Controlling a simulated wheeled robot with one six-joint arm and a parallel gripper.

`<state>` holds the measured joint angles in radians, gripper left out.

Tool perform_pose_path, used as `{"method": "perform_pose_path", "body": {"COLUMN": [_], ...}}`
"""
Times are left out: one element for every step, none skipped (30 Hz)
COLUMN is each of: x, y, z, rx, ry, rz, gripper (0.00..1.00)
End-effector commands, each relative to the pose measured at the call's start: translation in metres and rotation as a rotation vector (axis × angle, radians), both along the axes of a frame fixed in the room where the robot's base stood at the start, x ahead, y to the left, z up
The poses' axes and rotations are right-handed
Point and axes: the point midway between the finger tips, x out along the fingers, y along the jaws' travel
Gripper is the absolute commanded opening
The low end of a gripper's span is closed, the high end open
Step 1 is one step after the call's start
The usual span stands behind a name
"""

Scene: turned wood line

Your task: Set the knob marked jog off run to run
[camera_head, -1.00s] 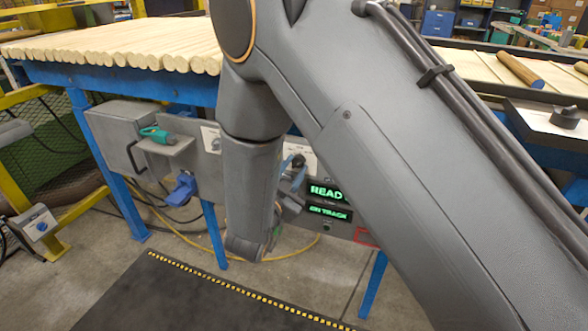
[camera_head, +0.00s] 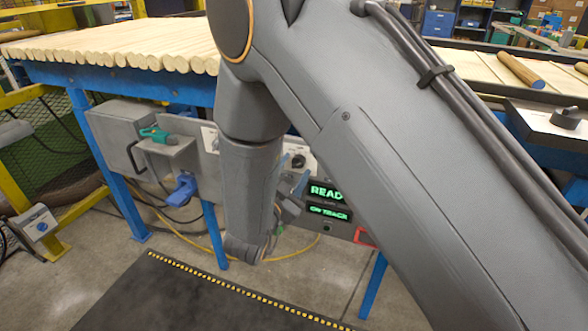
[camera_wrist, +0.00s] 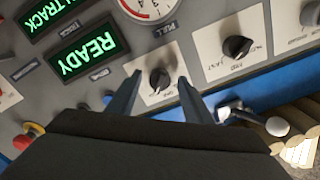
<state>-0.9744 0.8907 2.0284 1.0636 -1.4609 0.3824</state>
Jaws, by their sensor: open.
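In the wrist view a black knob (camera_wrist: 159,80) on a white plate sits between the tips of my gripper (camera_wrist: 160,77). The fingers are open on either side of it; I cannot tell whether they touch it. A second black knob (camera_wrist: 237,46) on its own white plate is to the right. The lettering on both plates is too small and turned to read, so I cannot tell which is marked jog off run. In the head view my gripper (camera_head: 292,174) shows its blue fingers at the panel by a black knob (camera_head: 298,160); my arm hides part of the panel.
Green READY (camera_wrist: 94,50) and TRACK (camera_wrist: 50,14) displays and a gauge (camera_wrist: 150,5) are on the panel. A red button (camera_wrist: 34,129) is at the lower left. A blue table (camera_head: 70,73) with wooden rods is above the panel. A dark mat (camera_head: 190,295) lies on the floor.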

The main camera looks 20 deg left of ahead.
Motion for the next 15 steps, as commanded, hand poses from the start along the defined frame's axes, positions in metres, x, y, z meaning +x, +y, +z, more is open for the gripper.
{"method": "perform_pose_path", "body": {"x": [-0.006,-0.01,-0.016,-0.021,-0.027,-0.034,-0.038,-0.044,-0.049,-0.054,-0.058,-0.062,-0.065,-0.067,-0.07], "y": [0.002,0.002,0.003,0.003,0.004,0.004,0.005,0.005,0.005,0.005,0.006,0.006,0.006,0.006,0.007], "z": [0.0,0.0,0.0,0.0,0.0,0.0,0.0,0.0,0.0,0.0,0.0,0.0,0.0,0.0,0.0], "rx": [-0.001,-0.001,-0.001,-0.002,-0.002,-0.002,-0.001,-0.001,-0.001,-0.001,-0.001,0.0,0.0,0.0,0.0], "ry": [0.0,0.001,0.001,0.0,0.0,0.0,0.0,0.0,0.0,0.0,0.001,0.0,0.0,0.0,-0.001], "rz": [0.004,0.004,0.003,0.004,0.004,0.004,0.004,0.005,0.004,0.004,0.004,0.004,0.002,0.002,0.002], "gripper": [0.46,0.46,0.46,0.46,0.46,0.46,0.46,0.46,0.46,0.46,0.46,0.46,0.46,0.46,0.46]}}
